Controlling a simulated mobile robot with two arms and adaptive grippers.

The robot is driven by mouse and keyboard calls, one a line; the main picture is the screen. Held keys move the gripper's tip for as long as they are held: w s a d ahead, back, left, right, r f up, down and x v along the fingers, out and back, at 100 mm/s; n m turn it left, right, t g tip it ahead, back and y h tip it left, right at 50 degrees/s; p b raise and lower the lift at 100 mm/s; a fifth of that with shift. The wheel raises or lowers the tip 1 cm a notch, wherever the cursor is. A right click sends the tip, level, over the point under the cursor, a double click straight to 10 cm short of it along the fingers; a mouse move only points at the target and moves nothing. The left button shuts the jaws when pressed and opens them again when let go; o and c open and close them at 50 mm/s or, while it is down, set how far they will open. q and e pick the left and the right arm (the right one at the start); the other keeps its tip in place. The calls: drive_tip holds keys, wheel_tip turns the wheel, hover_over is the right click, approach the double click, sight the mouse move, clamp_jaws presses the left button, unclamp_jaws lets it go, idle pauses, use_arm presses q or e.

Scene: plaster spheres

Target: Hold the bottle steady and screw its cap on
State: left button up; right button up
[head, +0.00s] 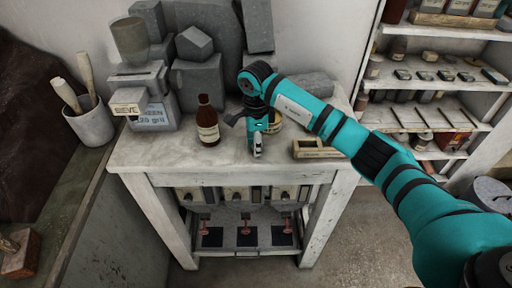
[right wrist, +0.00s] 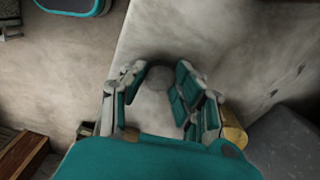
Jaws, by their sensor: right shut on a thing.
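The brown bottle (head: 208,126) with a pale label stands upright on the white table (head: 140,155), left of my right gripper, with nothing holding it. My right gripper (head: 257,152) points down over the table near its front edge, apart from the bottle. In the right wrist view its fingers (right wrist: 158,98) are closed around a small round grey thing (right wrist: 158,77), which looks like the cap; the fingers hide its sides. In the head view this held thing is too small to make out. My left gripper is not in view.
A wooden box (head: 318,155) lies right of the gripper. A yellowish jar (head: 276,119) is partly hidden behind it. A sieve machine (head: 147,95) and grey stone blocks (head: 196,82) fill the back left. The table's front strip is mostly clear.

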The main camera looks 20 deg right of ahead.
drive_tip(key=shift+r, duration=0.1)
drive_tip(key=shift+r+b, duration=0.55)
drive_tip(key=shift+b, duration=0.05)
drive_tip(key=shift+s+a+r+b, duration=0.1)
drive_tip(key=shift+s+r+b, duration=0.05)
drive_tip(key=shift+r+b, duration=0.3)
drive_tip(key=shift+s+a+r+b, duration=0.1)
drive_tip(key=shift+r+b, duration=0.2)
drive_tip(key=shift+r, duration=0.2)
drive_tip(key=s+a+r+b, duration=0.1)
drive_tip(key=s+a+b, duration=0.3)
drive_tip(key=s, duration=1)
drive_tip(key=a, duration=0.2)
drive_tip(key=shift+a+r, duration=0.3)
drive_tip(key=shift+r, duration=0.1)
